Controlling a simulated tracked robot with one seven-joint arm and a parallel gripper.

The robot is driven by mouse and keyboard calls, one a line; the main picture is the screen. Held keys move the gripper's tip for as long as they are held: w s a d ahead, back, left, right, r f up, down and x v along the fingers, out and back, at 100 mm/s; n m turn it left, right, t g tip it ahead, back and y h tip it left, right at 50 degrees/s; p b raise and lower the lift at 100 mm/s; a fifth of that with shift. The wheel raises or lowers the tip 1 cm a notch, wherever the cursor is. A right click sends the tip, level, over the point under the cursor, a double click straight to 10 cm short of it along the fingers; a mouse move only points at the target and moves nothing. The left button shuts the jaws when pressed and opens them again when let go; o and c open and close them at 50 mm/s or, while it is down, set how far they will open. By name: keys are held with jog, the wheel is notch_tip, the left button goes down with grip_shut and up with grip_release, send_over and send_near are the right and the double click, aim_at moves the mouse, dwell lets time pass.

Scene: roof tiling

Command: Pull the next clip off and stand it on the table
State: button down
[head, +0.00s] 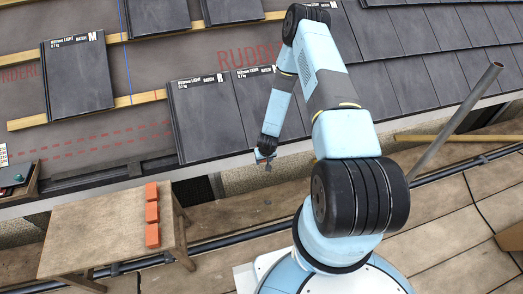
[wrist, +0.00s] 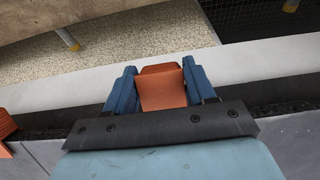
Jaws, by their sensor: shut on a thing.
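My gripper (head: 266,155) is by the roof's lower edge in the head view, right of the table (head: 95,220). In the wrist view its two blue fingers (wrist: 158,75) are shut on an orange clip (wrist: 162,92), one finger on each side. The held clip cannot be made out in the head view. Three orange clips (head: 152,213) stand in a row along the table's right side. Another orange piece (wrist: 5,128), probably a clip, shows at the left edge of the wrist view; most of it is cut off.
Dark tiles (head: 200,118) lie on the roof above my gripper, with wooden battens (head: 85,110) left of them. A grey pole (head: 455,120) slants up at the right. The table's left and middle are clear. Planks (head: 440,205) form the floor.

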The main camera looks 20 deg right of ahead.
jog(key=shift+s+f, duration=0.25)
jog(key=shift+s, duration=0.2)
jog(key=shift+s+f, duration=0.55)
jog(key=shift+s, duration=0.35)
jog(key=shift+s+f, duration=0.25)
jog(key=shift+s, duration=0.2)
jog(key=shift+s+r, duration=0.45)
jog(key=shift+r, duration=0.25)
jog(key=shift+s+r, duration=0.4)
jog(key=shift+r, duration=0.35)
jog(key=shift+s+r, duration=0.45)
jog(key=shift+r, duration=0.25)
jog(key=shift+w, duration=0.1)
